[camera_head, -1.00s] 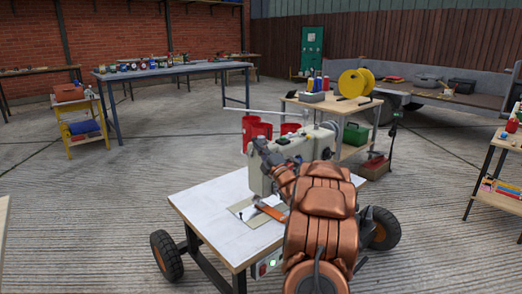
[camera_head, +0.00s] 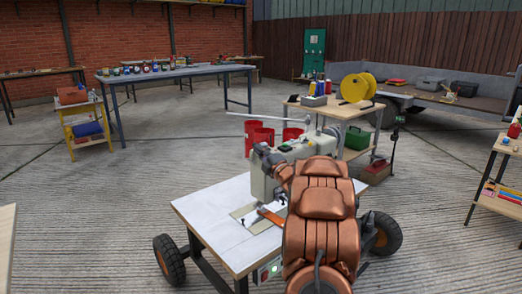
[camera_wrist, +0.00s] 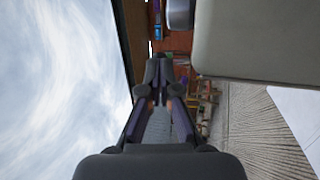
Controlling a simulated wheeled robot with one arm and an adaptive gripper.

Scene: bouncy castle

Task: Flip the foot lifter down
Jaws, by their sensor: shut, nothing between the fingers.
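The pale grey-green sewing machine (camera_head: 268,183) stands on a white-topped table (camera_head: 205,205), partly hidden behind my copper-coloured arm in the head view. In the wrist view, a smooth pale surface, apparently the machine's body (camera_wrist: 255,40), fills the upper right. A rounded silver part (camera_wrist: 180,14) shows beside it at the top. My gripper (camera_wrist: 158,62) is shut and empty, with its fingertips just below and left of these parts. I cannot tell whether it touches anything. I cannot make out the foot lifter in either view.
An orange strip (camera_head: 271,215) shows by the machine's plate. Red buckets (camera_head: 262,138) stand behind the machine. A wooden bench with a yellow reel (camera_head: 352,86) is behind right. A blue table (camera_head: 180,74) stands at the back left. Open concrete floor lies left of the sewing table.

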